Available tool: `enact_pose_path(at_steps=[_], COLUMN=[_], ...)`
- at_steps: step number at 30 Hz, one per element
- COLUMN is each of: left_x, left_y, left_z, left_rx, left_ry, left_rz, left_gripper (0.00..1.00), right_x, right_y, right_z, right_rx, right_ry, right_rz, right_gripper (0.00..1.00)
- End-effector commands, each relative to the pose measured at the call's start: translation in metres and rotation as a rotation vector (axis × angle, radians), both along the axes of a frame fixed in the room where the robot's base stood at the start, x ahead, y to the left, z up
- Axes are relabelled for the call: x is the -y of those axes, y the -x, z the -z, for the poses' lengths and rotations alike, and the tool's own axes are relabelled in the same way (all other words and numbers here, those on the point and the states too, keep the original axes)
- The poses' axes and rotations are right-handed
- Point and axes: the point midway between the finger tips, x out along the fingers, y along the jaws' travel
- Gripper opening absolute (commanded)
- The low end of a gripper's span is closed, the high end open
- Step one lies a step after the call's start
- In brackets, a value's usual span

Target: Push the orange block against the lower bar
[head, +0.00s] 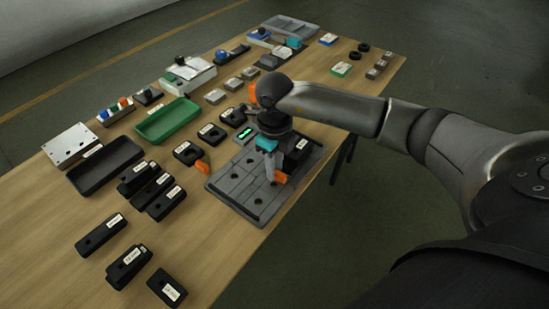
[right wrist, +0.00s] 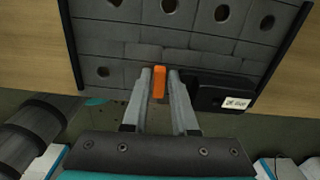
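An orange block (right wrist: 159,84) stands between the two fingertips of my right gripper (right wrist: 160,75), with the fingers close on both its sides. In the head view, my right gripper (head: 271,172) points down over a grey plate with holes (head: 226,186), with orange (head: 281,177) at its tips. The plate shows in the right wrist view (right wrist: 125,45), with a dark bar along its left edge (right wrist: 73,45) and another along its right edge (right wrist: 284,58). I cannot tell which is the lower bar. My left gripper is out of view.
A black labelled block (right wrist: 220,91) is close beside the right finger. An orange part (head: 202,167) stands at the plate's far left. A green tray (head: 168,121), a dark tray (head: 105,166) and several black blocks cover the wooden table (head: 208,238). The plate's front is clear.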

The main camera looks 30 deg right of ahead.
Motion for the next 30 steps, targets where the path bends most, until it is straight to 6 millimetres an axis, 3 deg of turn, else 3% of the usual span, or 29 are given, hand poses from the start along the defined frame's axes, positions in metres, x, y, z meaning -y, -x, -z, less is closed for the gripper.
enact_pose_path(at_steps=[9, 17, 30], left_x=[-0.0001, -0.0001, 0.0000], left_y=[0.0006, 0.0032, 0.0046], left_z=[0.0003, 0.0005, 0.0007], left_rx=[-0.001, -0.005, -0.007], left_ry=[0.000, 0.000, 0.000], left_rz=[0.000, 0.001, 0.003], left_gripper=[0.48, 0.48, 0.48], right_x=[-0.0002, -0.0002, 0.0001], right_y=[0.0000, 0.0000, -0.0002], right_z=[0.0022, 0.0019, 0.0017], right_rx=[0.000, 0.000, 0.001], right_ry=[0.000, -0.001, 0.000], right_rz=[-0.001, 0.000, 0.000], right_gripper=[0.26, 0.00, 0.00])
